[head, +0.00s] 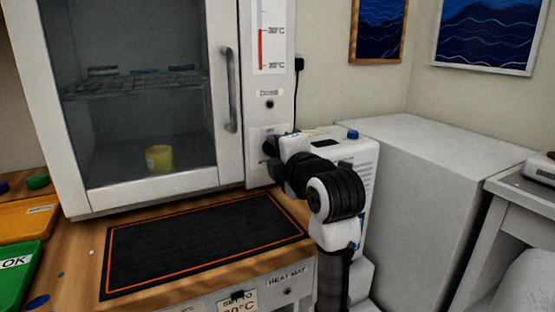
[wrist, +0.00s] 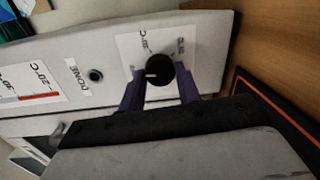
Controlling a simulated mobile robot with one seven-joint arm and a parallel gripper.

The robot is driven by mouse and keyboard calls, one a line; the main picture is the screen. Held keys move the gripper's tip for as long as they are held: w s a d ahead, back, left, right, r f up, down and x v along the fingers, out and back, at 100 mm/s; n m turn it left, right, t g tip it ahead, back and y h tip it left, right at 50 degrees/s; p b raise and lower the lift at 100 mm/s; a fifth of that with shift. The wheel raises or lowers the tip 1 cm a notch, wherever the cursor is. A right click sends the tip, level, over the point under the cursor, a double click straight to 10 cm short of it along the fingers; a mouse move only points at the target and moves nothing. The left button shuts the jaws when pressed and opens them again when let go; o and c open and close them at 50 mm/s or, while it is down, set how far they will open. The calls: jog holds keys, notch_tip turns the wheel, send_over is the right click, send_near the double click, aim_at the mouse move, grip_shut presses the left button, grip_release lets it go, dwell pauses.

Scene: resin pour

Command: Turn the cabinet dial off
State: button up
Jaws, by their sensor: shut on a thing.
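The cabinet (head: 170,185) stands on the wooden bench with its glass door closed. Its control panel (head: 283,100) is to the right of the door. In the wrist view the black round dial (wrist: 160,70) sits on a white label with printed markings, and a light pointer line shows on it. My gripper (wrist: 161,84) is at the dial, with one purple finger on each side of it, shut on it. In the head view my gripper (head: 270,146) is at the lower panel and hides most of the dial.
A small black button (wrist: 96,75) marked DONE is beside the dial. A black heat mat (head: 200,245) lies before the cabinet. A yellow cup (head: 159,158) stands inside. Green (head: 15,270) and orange (head: 25,220) trays are at the left. A white box (head: 430,180) stands right.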

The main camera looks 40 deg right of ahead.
jog(key=shift+n, duration=0.5)
jog(key=o, duration=1)
jog(key=shift+s, duration=0.1)
jog(key=v, duration=1.3)
jog(key=shift+s+a+f+b, duration=0.1)
jog(key=shift+s+a+b, duration=0.1)
jog(key=shift+s+b, duration=0.1)
jog(key=shift+s, duration=0.1)
